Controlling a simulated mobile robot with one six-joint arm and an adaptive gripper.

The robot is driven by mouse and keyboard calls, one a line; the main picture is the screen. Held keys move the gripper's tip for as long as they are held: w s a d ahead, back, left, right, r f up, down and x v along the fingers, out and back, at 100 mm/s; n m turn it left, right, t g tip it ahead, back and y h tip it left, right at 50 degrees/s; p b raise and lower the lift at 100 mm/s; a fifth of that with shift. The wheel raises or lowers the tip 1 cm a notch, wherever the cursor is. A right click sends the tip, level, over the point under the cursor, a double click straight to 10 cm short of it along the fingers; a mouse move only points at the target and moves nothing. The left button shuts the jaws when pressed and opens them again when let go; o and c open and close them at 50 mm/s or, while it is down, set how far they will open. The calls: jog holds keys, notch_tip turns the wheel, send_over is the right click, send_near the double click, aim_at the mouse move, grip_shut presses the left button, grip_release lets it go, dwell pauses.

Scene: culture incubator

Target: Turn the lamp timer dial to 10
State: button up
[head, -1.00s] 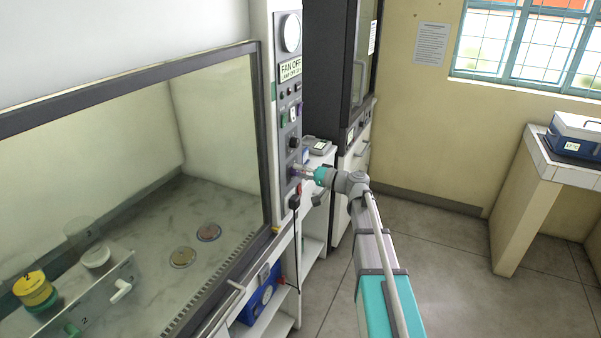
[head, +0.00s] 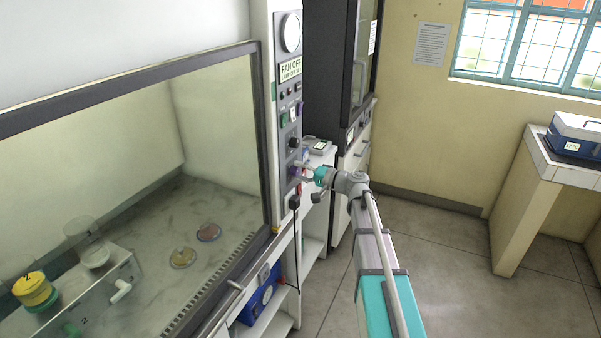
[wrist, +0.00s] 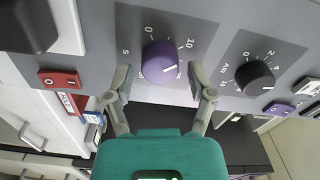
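In the head view the dial (head: 294,171) is small, at the lower part of the panel. My gripper (wrist: 161,75) is open, one fingertip at each side of the dial with visible gaps. It also shows in the head view (head: 302,169), reaching the panel from the right. The print naming the dial is not legible.
A black dial (wrist: 255,78) with its own scale is right of the purple one. A red switch (wrist: 59,79) and a dark block (wrist: 28,25) are on the left. The head view shows a display (head: 291,70), the glass front (head: 130,170) and open floor right of my arm.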

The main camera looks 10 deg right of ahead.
jog(key=shift+s, duration=0.1)
dwell(0.3)
jog(key=v, duration=1.2)
dwell(0.5)
jog(key=s+a+f+n+g+h+p, duration=0.25)
jog(key=s+a+f+g+h, duration=0.3)
jog(key=s+a+f, duration=0.4)
jog(key=s+f+n+g+h+p, duration=0.2)
jog(key=s+f+g+h, duration=0.2)
jog(key=s+h, duration=0.5)
jog(key=s+d+g, duration=0.1)
jog(key=s, duration=0.2)
jog(key=shift+s, duration=0.25)
jog(key=shift+f, duration=0.1)
dwell(1.2)
